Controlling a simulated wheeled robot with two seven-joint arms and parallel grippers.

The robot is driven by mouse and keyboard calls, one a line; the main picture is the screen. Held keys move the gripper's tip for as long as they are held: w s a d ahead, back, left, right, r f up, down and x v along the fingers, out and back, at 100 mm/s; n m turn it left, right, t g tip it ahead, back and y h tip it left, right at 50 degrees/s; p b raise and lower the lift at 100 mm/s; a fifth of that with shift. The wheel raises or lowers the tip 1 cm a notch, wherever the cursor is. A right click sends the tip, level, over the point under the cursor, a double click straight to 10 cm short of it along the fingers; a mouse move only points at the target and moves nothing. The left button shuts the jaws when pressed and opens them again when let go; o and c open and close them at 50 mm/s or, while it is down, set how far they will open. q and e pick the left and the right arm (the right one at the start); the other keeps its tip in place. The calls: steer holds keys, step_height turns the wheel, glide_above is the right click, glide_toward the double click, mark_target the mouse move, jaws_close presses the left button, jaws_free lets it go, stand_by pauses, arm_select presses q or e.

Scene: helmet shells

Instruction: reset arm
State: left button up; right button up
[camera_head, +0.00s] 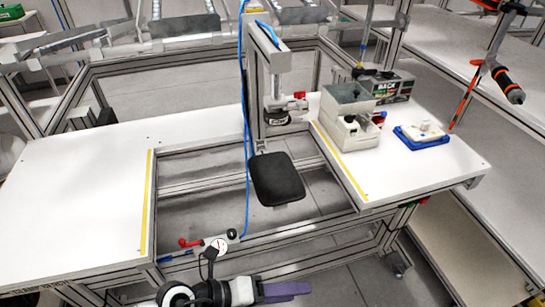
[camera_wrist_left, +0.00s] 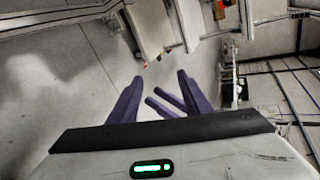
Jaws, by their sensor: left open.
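My left gripper (camera_head: 290,290) is at the bottom of the head view, in front of the workbench's lower frame. Its purple fingers extend to the right and hold nothing that I can see. In the left wrist view the purple fingers (camera_wrist_left: 160,86) stand apart with bare floor showing between them. My right gripper is in neither view. No helmet shell can be made out for certain.
The white workbench (camera_head: 75,200) has a central gap with a dark rounded pad (camera_head: 277,178) under a vertical press-like fixture (camera_head: 270,75). Grey-white boxes (camera_head: 348,118) and a blue tray (camera_head: 425,143) stand on its right side. A gauge with a red-handled lever (camera_head: 218,244) is near my gripper.

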arm_select(q)
steer(key=w+a+r+n+t, duration=0.2)
steer(key=w+r+n+t, duration=0.2)
steer(key=r+n+t, duration=0.65)
steer(key=w+a+f+n+y, duration=0.1)
steer(key=a+f+n+y, duration=0.3)
steer(key=a+f+n, duration=0.5)
steer(key=s+a+f+n+g+y, duration=0.5)
steer(key=s+a+f+n, duration=0.4)
steer(key=s+f+n, duration=0.2)
steer(key=s+n, duration=0.1)
steer(key=n, duration=0.1)
steer(key=shift+s+a+f+n+y, duration=0.2)
steer(key=shift+f+n+y, duration=0.1)
steer(key=shift+n+y, duration=0.1)
